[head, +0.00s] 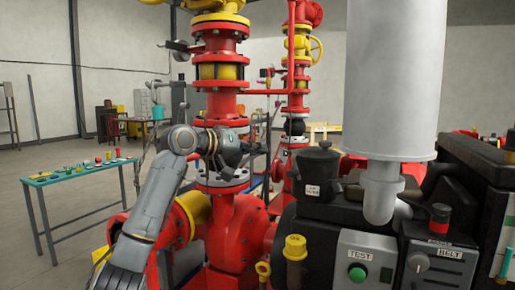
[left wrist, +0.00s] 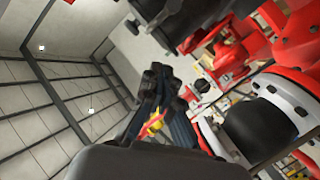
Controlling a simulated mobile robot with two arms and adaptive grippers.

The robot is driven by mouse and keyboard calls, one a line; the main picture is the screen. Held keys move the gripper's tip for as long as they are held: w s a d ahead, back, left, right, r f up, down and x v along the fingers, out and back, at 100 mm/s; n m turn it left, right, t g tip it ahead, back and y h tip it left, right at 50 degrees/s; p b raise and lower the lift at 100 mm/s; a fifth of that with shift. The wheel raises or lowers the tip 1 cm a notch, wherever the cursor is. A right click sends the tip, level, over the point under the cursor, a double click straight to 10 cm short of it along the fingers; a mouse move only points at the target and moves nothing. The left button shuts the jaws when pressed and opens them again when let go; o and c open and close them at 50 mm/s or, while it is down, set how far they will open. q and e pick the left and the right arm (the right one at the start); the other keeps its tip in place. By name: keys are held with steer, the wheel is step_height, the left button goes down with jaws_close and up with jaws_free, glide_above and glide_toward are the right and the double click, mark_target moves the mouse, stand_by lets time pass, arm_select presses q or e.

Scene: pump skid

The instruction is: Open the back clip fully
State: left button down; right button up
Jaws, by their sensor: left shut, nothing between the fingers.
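My left arm rises from the lower left in the head view. Its gripper (head: 257,148) is in front of the red pipe column, left of the black engine housing. In the left wrist view the dark fingers (left wrist: 158,75) are together with nothing between them. I cannot make out the back clip in either view. A black lidded canister (head: 318,168) stands on the engine to the right of the gripper, apart from it. My right gripper is not in view.
A large grey cylinder (head: 396,75) on a bent pipe stands over the engine. A control panel (head: 365,258) with a green button is in front. A yellow cap (head: 295,247) stands up nearby. A teal table (head: 85,172) with small parts is at the left, with open floor around it.

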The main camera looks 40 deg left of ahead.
mark_target(293, 171)
arm_select(q)
steer(key=p+x, duration=0.2)
steer(key=x, duration=0.5)
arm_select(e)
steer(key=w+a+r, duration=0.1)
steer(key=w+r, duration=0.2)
arm_select(q)
step_height(293, 171, down, 10)
steer(key=s+d+t+h+b, duration=0.1)
steer(key=t+b, duration=0.3)
steer(key=b, duration=0.8)
steer(key=shift+s+d+r+m, duration=0.25)
steer(key=shift+s+d, duration=0.2)
steer(key=shift+s, duration=0.3)
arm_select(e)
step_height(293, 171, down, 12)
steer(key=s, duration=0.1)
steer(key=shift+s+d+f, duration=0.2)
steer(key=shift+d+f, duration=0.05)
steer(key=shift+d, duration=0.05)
